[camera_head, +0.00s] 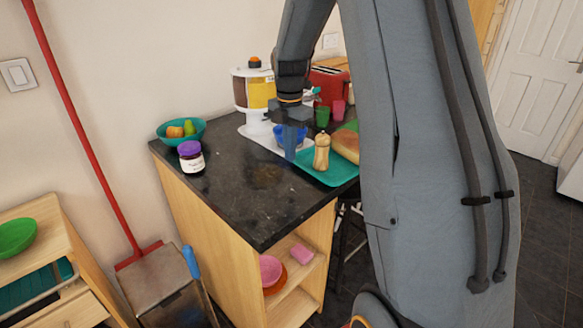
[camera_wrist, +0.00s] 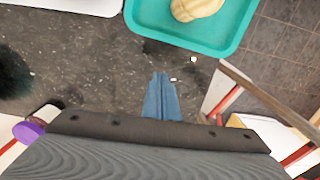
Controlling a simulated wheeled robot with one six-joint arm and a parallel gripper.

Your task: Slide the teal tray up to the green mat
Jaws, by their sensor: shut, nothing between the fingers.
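The teal tray (camera_head: 335,180) lies flat on the dark counter, partly hidden by my arm. It carries a pale tan shaker-shaped item (camera_head: 321,152) and a bread loaf (camera_head: 346,144). In the wrist view the tray (camera_wrist: 205,42) is at the top, cut off by the frame, with the tan item (camera_wrist: 195,8) on it. A green patch (camera_head: 350,125) beyond the tray may be the green mat; my arm hides most of it. My gripper (camera_head: 290,156) points down, its fingers shut and empty. In the wrist view its fingertips (camera_wrist: 160,78) are apart from the tray's near edge.
Green (camera_head: 322,117) and pink (camera_head: 338,108) cups and a red toaster (camera_head: 329,83) are at the back. A purple-lidded jar (camera_head: 190,157) and fruit bowl (camera_head: 180,132) are left. The counter front is clear.

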